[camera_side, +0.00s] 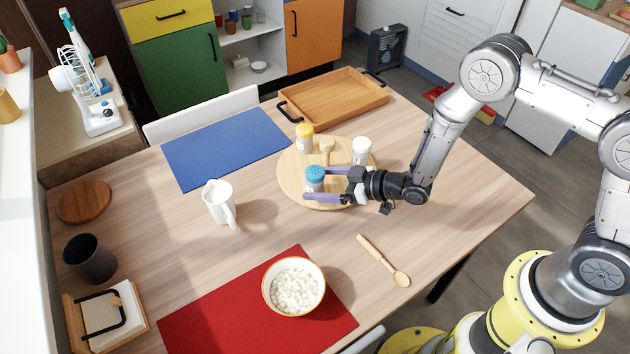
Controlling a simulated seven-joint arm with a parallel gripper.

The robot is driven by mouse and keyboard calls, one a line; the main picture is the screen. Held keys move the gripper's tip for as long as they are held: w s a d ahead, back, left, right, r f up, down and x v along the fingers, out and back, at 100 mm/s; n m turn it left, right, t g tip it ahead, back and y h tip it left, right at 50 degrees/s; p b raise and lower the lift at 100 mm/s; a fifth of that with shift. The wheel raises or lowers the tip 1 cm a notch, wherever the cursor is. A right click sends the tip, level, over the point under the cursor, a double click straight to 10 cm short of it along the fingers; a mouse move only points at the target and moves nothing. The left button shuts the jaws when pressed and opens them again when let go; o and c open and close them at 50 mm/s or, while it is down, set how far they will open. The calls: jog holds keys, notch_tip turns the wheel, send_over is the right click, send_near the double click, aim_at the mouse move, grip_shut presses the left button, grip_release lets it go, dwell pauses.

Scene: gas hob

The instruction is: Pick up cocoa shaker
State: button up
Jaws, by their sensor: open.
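Three shakers stand on a round wooden board (291,180): one with a blue top (315,173), one with a yellow top (304,138) and one with a white top (361,150). Their labels are too small to read, so I cannot tell which holds cocoa. My gripper (315,184) comes in from the right, low over the board. Its purple fingers are open, one on the far side of the blue-topped shaker and one on its near side. I cannot tell whether either finger touches it. The near finger hides part of its lower body.
A wooden knob-topped piece (327,150) stands among the shakers. A white jug (219,203) is to the left. A bowl of white pieces (294,287) sits on a red mat (210,330), near a wooden spoon (383,261). A wooden tray (335,99) and blue mat (225,145) lie behind.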

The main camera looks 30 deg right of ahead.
aim_at(303, 189)
jog(key=shift+x, duration=2.85)
jog(key=shift+d+f, duration=0.1)
jog(key=shift+d, duration=0.1)
grip_shut()
